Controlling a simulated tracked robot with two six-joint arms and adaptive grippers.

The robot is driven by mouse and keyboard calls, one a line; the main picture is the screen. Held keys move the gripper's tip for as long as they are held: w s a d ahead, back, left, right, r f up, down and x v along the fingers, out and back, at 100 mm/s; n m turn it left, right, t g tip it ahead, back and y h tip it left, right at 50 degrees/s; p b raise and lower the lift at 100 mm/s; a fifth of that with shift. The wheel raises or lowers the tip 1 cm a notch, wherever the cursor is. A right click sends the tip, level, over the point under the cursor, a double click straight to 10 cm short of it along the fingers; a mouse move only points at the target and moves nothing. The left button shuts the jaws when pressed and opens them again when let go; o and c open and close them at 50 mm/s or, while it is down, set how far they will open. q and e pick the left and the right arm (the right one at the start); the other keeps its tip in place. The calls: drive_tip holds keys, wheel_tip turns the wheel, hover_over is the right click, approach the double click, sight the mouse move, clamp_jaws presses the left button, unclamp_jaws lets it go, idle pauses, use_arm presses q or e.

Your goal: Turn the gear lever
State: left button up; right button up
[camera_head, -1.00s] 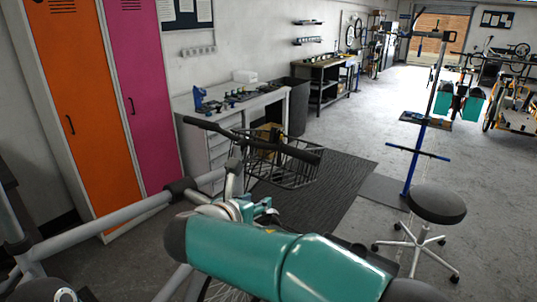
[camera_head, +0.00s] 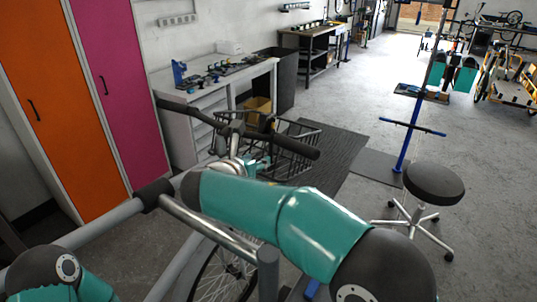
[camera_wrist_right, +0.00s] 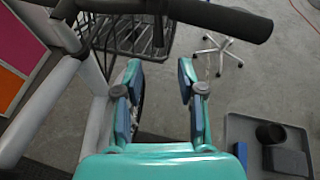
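The bike's black handlebar (camera_head: 225,128) runs across the middle of the head view, with a dark grip (camera_head: 295,145) at its right end. In the right wrist view the handlebar (camera_wrist_right: 225,18) crosses the top. I cannot make out the gear lever clearly in either view. My right gripper (camera_head: 258,163) is close to the handlebar, partly hidden by my right arm. In the wrist view the right gripper (camera_wrist_right: 158,82) is open, with nothing between its fingers, just below the handlebar. Only part of my left arm shows, at the lower left; its gripper is out of view.
A black wire basket (camera_head: 295,150) hangs in front of the handlebar. A round stool (camera_head: 433,183) and a blue repair stand (camera_head: 408,140) are on the right. A workbench (camera_head: 270,70) is behind. A grey tray (camera_wrist_right: 235,128) shows in the wrist view. Open floor lies beyond.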

sight(270, 153)
drive_tip(key=p+x, duration=0.2)
drive_tip(key=x, duration=0.9)
clamp_jaws()
